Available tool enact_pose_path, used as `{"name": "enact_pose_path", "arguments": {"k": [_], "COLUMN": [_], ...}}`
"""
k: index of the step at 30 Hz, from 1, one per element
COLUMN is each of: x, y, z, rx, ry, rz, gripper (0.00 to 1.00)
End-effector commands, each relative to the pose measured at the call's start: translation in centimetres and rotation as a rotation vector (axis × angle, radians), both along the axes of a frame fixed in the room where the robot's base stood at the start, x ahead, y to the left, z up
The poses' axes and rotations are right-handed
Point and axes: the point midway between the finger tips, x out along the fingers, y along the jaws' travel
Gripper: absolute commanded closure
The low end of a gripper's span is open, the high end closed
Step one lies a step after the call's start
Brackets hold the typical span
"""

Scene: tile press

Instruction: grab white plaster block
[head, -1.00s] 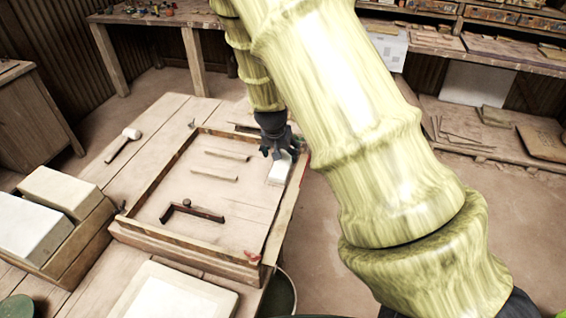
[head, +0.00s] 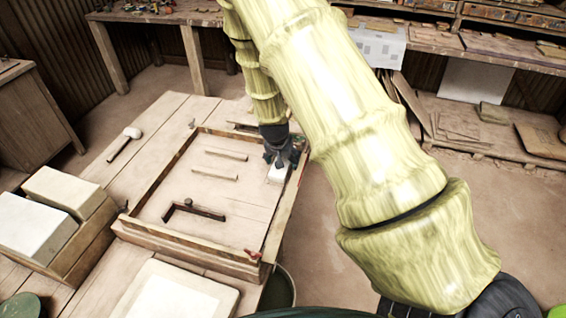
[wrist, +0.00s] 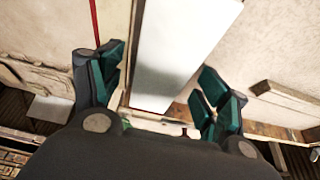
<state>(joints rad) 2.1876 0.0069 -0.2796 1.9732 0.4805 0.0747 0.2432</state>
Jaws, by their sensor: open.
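The white plaster block (head: 276,176) lies inside the wooden frame tray (head: 184,242), near its right side. In the wrist view the white block (wrist: 175,55) shows as a long pale slab running up from the middle and off the top edge. My gripper (head: 283,160) is over the block's far end, its fingers pointing down. In the wrist view my gripper (wrist: 163,75) is open, with one dark green finger on each side of the block. A gap shows beside the left finger; contact on the right is unclear. The gripper hides part of the block in the head view.
Two wooden strips (head: 225,154) and a dark angled tool (head: 192,211) lie in the tray. A mallet (head: 124,144) lies to the left. Large pale blocks (head: 64,192) stand at the left, and a pale slab (head: 165,295) lies in front. The tray's middle is mostly clear.

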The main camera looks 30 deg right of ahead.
Motion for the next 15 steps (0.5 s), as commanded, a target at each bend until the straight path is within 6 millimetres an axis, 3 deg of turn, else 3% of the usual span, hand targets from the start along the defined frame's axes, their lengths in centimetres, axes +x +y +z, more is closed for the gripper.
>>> {"name": "enact_pose_path", "arguments": {"k": [2,11,15], "x": [0.00,0.00,0.03], "y": [0.00,0.01,0.00], "z": [0.01,0.02,0.07], "rx": [0.000,0.000,-0.001], "ry": [0.000,0.000,-0.001], "rz": [0.000,0.000,0.000], "gripper": [0.30,0.85,0.88]}}
